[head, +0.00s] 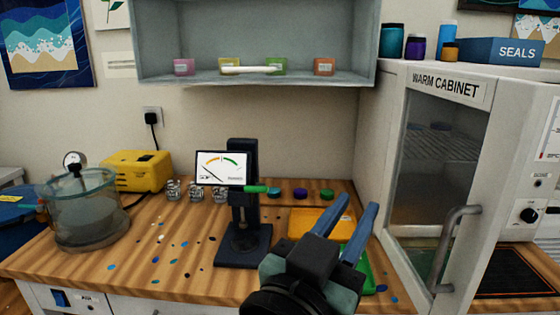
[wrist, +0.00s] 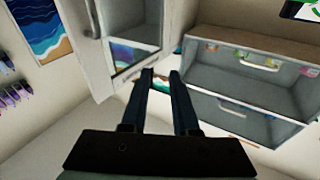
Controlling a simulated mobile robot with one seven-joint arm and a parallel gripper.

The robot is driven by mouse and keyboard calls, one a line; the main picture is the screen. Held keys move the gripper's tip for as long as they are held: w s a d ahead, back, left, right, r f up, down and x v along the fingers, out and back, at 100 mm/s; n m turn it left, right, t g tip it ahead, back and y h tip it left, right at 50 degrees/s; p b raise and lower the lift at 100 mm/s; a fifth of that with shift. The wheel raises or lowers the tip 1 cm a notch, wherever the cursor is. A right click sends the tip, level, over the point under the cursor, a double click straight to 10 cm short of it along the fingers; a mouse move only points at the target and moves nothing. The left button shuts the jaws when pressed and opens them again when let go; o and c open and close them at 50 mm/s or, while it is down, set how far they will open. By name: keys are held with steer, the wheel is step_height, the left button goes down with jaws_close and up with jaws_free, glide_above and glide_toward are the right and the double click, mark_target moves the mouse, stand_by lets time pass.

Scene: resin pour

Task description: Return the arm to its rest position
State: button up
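My gripper (head: 358,203) is in the lower right of the head view, raised in front of the worktop. Its two blue fingers point up and stand apart, with nothing visible between them. In the wrist view my gripper (wrist: 161,76) also shows a clear gap between its two dark fingers. Only background shows through that gap. The gripper and wrist hide part of an orange tray (head: 305,216) and a green tray (head: 367,277) on the worktop.
The wooden worktop (head: 150,265) carries a stand with a gauge screen (head: 221,168), a glass chamber (head: 85,215) and a yellow pump (head: 135,173). The warm cabinet (head: 440,160), its handle (head: 455,245) sticking out, stands at right. A wall shelf (head: 250,81) hangs above.

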steer(key=s+a+r+n+t+y, duration=0.4)
steer(key=r+t+y, duration=0.15)
steer(key=r, duration=0.45)
steer(key=s+a+r+n+t+y, duration=0.35)
steer(key=a+r+t+y, duration=0.2)
steer(key=r, duration=0.45)
step_height(320, 180, up, 13)
steer(key=p, duration=1.3)
steer(key=shift+d+r, duration=0.2)
steer(key=shift+d, duration=0.05)
steer(key=shift+o, duration=0.3)
